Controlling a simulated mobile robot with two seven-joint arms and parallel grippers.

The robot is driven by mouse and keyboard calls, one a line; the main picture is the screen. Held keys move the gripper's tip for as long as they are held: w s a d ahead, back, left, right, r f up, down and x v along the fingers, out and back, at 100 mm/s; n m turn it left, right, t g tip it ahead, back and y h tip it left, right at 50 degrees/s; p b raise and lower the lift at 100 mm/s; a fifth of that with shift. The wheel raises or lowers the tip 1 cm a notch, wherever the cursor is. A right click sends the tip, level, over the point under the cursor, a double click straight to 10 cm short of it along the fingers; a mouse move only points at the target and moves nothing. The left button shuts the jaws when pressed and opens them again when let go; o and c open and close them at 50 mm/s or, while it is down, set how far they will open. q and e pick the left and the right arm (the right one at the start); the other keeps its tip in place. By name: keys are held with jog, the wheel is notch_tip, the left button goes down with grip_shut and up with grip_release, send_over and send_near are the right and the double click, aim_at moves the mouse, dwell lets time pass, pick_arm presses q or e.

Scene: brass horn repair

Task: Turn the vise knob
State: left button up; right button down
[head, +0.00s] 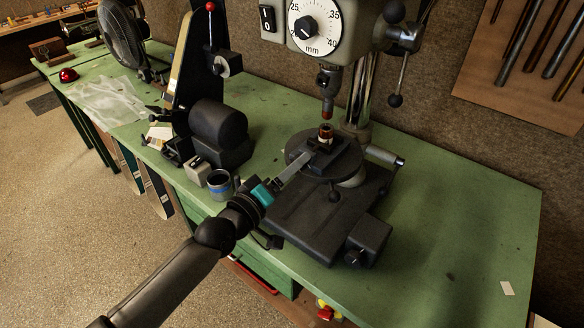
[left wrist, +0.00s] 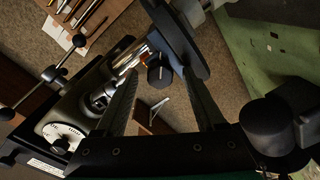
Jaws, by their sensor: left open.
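The small dark vise (head: 338,158) sits on the round table of the drill press, with a copper-coloured part (head: 326,133) upright in it. My left gripper (head: 306,160) reaches in from the lower left, its fingers at the near side of the vise. In the left wrist view, the black vise knob (left wrist: 160,75) shows between the two open fingers near their tips. I cannot tell whether either finger touches it. In the head view the knob is hard to make out beside the fingers. My right gripper is in neither view.
The drill press head (head: 318,22) and its chuck hang above the vise. The round press table (head: 335,174) lies under it. A blue-grey cup (head: 220,184) and a black machine (head: 217,130) stand left. The green bench (head: 470,220) is mostly clear at right.

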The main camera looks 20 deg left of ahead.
pick_arm(q)
jog(key=b+v, duration=0.1)
jog(key=v, duration=1.4)
jog(key=shift+b, duration=0.3)
jog(key=shift+s, duration=0.1)
jog(key=s+a+f+m+g+y+b, duration=0.1)
jog(key=s+a+f+g+y+b, duration=0.15)
jog(key=f, duration=1.15)
jog(key=s+a+f+m+g+y+b, duration=0.1)
jog(key=s+a+f+g+b, duration=0.2)
jog(key=f, duration=1.1)
jog(key=s+a+f+m+g+y+b, duration=0.1)
jog(key=s+f+m+g+y+b, duration=0.2)
jog(key=f, duration=1.1)
jog(key=s+d+f+m+g+b, duration=0.2)
jog(key=s+d+f+g+b, duration=0.1)
jog(key=s+f, duration=0.8)
jog(key=s+d+f+m+g+b, duration=0.3)
jog(key=s+d+f+g+b, duration=0.1)
jog(key=s+f, duration=0.6)
notch_tip(320, 180, down, 3)
jog(key=shift+s+d+r+h+b, duration=0.15)
jog(key=shift+s+d+h+b, duration=0.25)
jog(key=shift+b, duration=0.25)
